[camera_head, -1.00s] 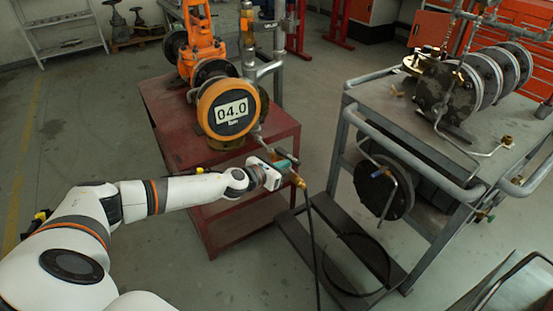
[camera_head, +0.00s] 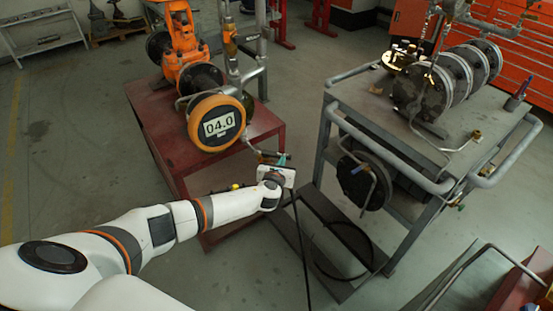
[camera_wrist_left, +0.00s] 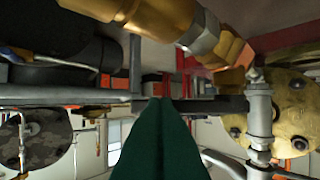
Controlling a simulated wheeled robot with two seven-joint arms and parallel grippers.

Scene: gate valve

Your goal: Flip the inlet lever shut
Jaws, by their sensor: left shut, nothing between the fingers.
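My left gripper (camera_head: 283,160) is at the right end of the red bench, beside the end of the thin pipe from the orange-rimmed gauge. Its green fingers (camera_wrist_left: 160,125) are shut with nothing between them. In the left wrist view a brass fitting (camera_wrist_left: 165,20) crosses above the fingers, apart from them in the picture. A dark flat bar (camera_wrist_left: 215,105) runs sideways behind the fingertips; I cannot tell whether it is the inlet lever or whether the fingers touch it. In the head view my wrist hides the fitting and any lever there. My right gripper is out of view.
The gauge reading 04.0 (camera_head: 217,122) stands on the red bench (camera_head: 160,125). A black hose (camera_head: 301,245) hangs below my left wrist. A grey cart (camera_head: 400,125) with flanged pipework stands to the right, across a narrow gap. Floor at left is clear.

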